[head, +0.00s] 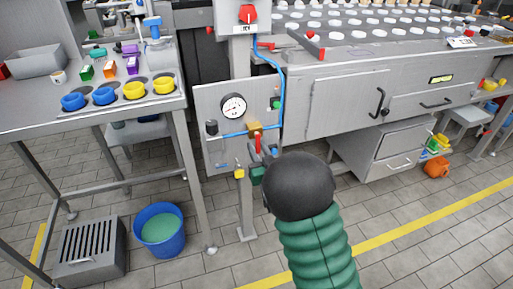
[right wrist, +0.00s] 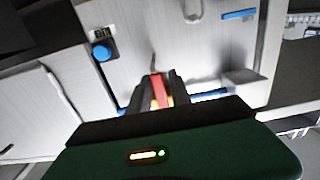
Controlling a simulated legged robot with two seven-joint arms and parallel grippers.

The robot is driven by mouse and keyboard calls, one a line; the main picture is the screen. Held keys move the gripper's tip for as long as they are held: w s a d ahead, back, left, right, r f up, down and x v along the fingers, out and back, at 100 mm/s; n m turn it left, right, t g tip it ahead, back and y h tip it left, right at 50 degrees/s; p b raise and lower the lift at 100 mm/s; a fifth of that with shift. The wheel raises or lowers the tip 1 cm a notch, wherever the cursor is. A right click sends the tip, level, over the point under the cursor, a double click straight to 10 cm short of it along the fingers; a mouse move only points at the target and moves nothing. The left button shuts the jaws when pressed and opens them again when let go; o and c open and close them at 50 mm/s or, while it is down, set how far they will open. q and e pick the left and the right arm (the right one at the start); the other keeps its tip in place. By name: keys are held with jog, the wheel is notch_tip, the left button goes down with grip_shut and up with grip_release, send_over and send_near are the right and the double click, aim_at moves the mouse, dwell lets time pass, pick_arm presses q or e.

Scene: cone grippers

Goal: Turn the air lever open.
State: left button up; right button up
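The red air lever (head: 258,143) is on the brass-coloured valve (head: 255,128) at the lower right of the gauge panel. It points roughly downward in the head view. My right gripper (head: 261,155) is at the lever, with my dark wrist and green sleeve behind it. In the right wrist view the red lever (right wrist: 158,90) stands between the two dark fingers (right wrist: 161,92), with bits of yellow beside it. Whether both fingers press on it is unclear. My left gripper is out of view.
The grey panel (head: 208,97) carries a round gauge (head: 233,106) and a blue air tube (head: 283,88). A table with yellow and blue rings (head: 163,84) stands at left. A blue bucket (head: 160,229) and a slatted grey box (head: 91,249) are on the floor.

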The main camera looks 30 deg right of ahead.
jog(key=shift+d, duration=0.1)
grip_shut()
